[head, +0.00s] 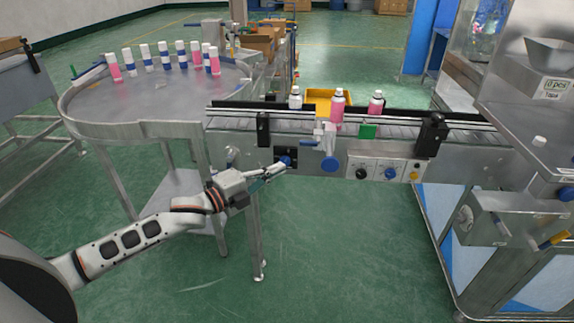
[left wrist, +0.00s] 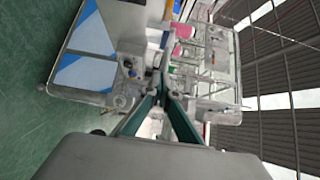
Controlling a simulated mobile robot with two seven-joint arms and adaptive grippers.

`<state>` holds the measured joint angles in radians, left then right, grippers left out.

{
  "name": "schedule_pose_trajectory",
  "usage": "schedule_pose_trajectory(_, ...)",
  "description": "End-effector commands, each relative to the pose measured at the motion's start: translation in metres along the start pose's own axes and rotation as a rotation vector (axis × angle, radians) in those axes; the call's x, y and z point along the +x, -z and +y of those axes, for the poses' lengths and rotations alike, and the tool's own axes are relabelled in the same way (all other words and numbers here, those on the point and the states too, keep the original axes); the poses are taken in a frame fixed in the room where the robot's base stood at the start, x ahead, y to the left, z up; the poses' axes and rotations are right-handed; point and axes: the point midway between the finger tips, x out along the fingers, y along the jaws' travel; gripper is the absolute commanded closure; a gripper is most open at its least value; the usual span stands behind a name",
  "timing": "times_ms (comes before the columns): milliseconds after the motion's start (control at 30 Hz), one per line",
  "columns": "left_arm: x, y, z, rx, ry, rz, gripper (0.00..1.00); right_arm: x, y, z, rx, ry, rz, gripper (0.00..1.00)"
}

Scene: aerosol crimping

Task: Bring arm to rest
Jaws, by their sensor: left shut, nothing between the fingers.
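My left arm (head: 130,238) reaches in from the left in the head view. Its left gripper (head: 284,163) is shut and empty, in front of the conveyor's front panel close to a blue knob (head: 289,161). Whether the fingertips touch the knob, I cannot tell. In the left wrist view the two fingers of the left gripper (left wrist: 166,92) meet at their tips with nothing between them. My right gripper is not in view.
The conveyor (head: 240,125) carries a few bottles (head: 338,106) and has a control panel (head: 376,168). A round steel table (head: 150,100) with several pink and white bottles stands at left. A machine (head: 520,215) stands at right. Green floor (head: 340,250) is clear before the conveyor.

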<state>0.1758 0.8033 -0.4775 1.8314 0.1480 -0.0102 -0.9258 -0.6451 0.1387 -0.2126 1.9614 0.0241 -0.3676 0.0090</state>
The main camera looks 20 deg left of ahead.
Motion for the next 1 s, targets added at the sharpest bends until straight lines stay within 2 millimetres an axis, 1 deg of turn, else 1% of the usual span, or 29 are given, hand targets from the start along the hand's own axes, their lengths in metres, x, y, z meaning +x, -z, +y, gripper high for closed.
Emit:
schedule_pose_trajectory(100,-0.007,0.0,0.0,0.001,-0.001,0.001,1.0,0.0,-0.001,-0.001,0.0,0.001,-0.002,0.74)
schedule_pose_trajectory(267,-0.009,0.001,0.0,-0.001,-0.001,0.0,1.0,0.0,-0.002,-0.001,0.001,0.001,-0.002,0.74)
schedule_pose_trajectory(367,-0.011,0.008,0.012,-0.047,-0.011,-0.004,1.0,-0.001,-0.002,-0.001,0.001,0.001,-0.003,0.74)
schedule_pose_trajectory(467,-0.02,0.027,0.045,-0.179,-0.045,-0.025,1.0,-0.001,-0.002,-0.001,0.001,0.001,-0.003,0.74)
schedule_pose_trajectory(567,-0.037,0.057,0.093,-0.395,-0.097,-0.072,1.0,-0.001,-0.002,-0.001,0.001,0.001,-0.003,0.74)
schedule_pose_trajectory(600,-0.047,0.07,0.114,-0.493,-0.12,-0.101,1.0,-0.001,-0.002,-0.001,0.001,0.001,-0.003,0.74)
schedule_pose_trajectory(667,-0.064,0.09,0.144,-0.639,-0.154,-0.151,1.0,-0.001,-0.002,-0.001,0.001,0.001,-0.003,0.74)
schedule_pose_trajectory(700,-0.077,0.102,0.163,-0.735,-0.175,-0.19,1.0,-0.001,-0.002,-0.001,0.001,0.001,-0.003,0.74)
schedule_pose_trajectory(767,-0.097,0.121,0.191,-0.876,-0.205,-0.253,1.0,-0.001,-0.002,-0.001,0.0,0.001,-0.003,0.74)
schedule_pose_trajectory(800,-0.112,0.132,0.208,-0.965,-0.224,-0.3,1.0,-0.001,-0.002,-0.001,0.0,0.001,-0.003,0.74)
schedule_pose_trajectory(867,-0.134,0.148,0.231,-1.091,-0.248,-0.372,1.0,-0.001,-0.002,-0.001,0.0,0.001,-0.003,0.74)
schedule_pose_trajectory(900,-0.148,0.159,0.244,-1.165,-0.261,-0.419,1.0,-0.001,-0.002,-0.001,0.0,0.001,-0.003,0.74)
schedule_pose_trajectory(1000,-0.18,0.179,0.27,-1.313,-0.283,-0.525,1.0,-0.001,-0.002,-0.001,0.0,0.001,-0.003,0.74)
